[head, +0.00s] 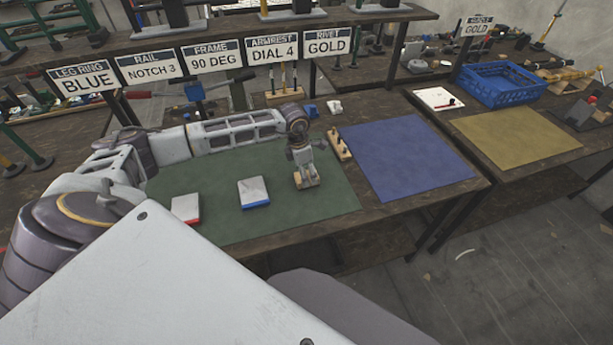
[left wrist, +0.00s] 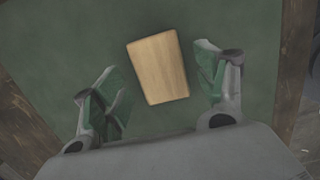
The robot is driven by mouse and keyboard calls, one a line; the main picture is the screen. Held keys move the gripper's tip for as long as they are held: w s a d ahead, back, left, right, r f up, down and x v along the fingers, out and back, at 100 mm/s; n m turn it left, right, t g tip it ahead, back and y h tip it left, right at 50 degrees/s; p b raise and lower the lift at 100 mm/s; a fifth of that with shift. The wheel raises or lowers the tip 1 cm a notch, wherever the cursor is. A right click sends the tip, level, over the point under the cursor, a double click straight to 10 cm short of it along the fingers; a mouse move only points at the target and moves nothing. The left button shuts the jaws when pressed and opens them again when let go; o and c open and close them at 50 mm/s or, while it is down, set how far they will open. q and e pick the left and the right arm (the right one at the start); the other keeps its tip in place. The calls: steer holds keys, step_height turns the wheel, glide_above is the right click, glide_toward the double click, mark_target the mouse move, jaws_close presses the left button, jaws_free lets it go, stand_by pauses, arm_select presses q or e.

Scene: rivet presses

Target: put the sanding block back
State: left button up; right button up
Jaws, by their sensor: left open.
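A light wooden block, which looks like the sanding block (left wrist: 158,68), lies flat on the green mat (head: 330,205) and is slightly rotated in the left wrist view. My left gripper (head: 304,176) is over it in the head view, pointing down and hiding most of it. In the left wrist view the green-padded fingers (left wrist: 158,80) are spread apart, one to each side of the block, and I see no contact. My right gripper is in neither view.
A white block with a red edge (head: 186,208) and one with a blue edge (head: 254,192) lie on the green mat. A peg rack (head: 339,145) stands between it and the blue mat (head: 405,155). A blue crate (head: 502,84) and tan mat (head: 515,138) are right.

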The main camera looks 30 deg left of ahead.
arm_select(q)
step_height(320, 180, up, 9)
steer(key=s, duration=0.1)
steer(key=shift+a+b, duration=0.45)
steer(key=shift+a, duration=0.1)
stand_by(0.4)
